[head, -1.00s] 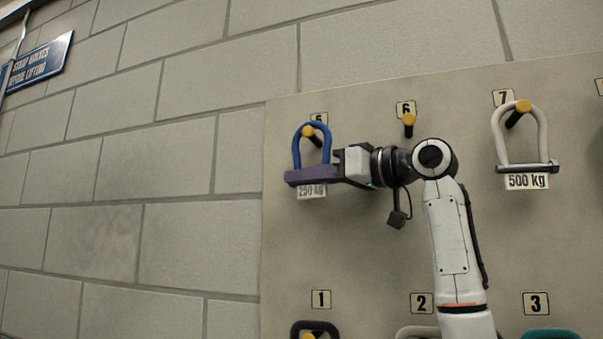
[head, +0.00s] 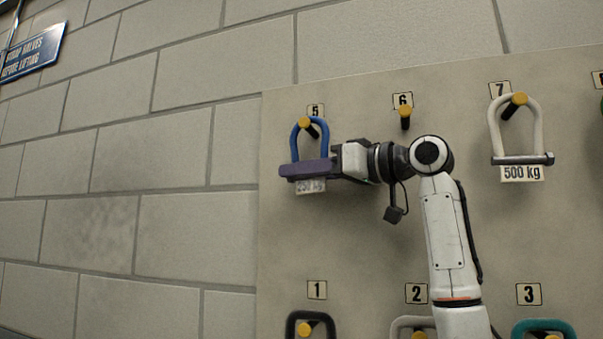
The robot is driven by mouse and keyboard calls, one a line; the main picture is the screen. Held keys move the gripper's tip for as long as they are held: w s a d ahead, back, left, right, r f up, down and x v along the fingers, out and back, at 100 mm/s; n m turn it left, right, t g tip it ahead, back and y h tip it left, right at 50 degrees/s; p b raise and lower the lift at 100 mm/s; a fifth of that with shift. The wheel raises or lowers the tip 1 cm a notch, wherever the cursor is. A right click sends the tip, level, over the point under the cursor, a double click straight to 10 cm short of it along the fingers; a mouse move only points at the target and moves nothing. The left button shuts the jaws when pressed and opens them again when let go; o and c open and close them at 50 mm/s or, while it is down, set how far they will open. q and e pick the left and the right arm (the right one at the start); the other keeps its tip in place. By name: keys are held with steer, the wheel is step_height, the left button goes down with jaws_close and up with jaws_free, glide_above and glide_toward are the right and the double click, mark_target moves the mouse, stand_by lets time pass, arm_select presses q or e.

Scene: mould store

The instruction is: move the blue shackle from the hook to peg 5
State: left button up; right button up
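The blue shackle (head: 324,132) is upright at peg 5 (head: 306,124), with a tag reading 250 kg below it. The yellow peg head shows in front of the top of its bow, and the bow appears to be around the peg. My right gripper (head: 308,169) reaches in from the right, and its purple fingers are shut across the shackle's lower end, hiding the pin. Whether the bow rests on the peg is too small to tell. My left gripper is not in view. The hook is not seen.
Peg 6 (head: 405,116) is empty. A white shackle (head: 494,134) tagged 500 kg hangs on peg 7 (head: 514,104). Below hang a black shackle (head: 292,325) at 1, a grey one (head: 397,325) at 2 and a teal one (head: 562,326) at 3.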

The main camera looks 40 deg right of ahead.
steer(key=shift+o, duration=0.5)
steer(key=shift+s+f, duration=0.1)
steer(key=shift+s, duration=0.1)
steer(key=b+v, duration=0.2)
steer(key=v, duration=0.8)
steer(key=shift+d, duration=0.1)
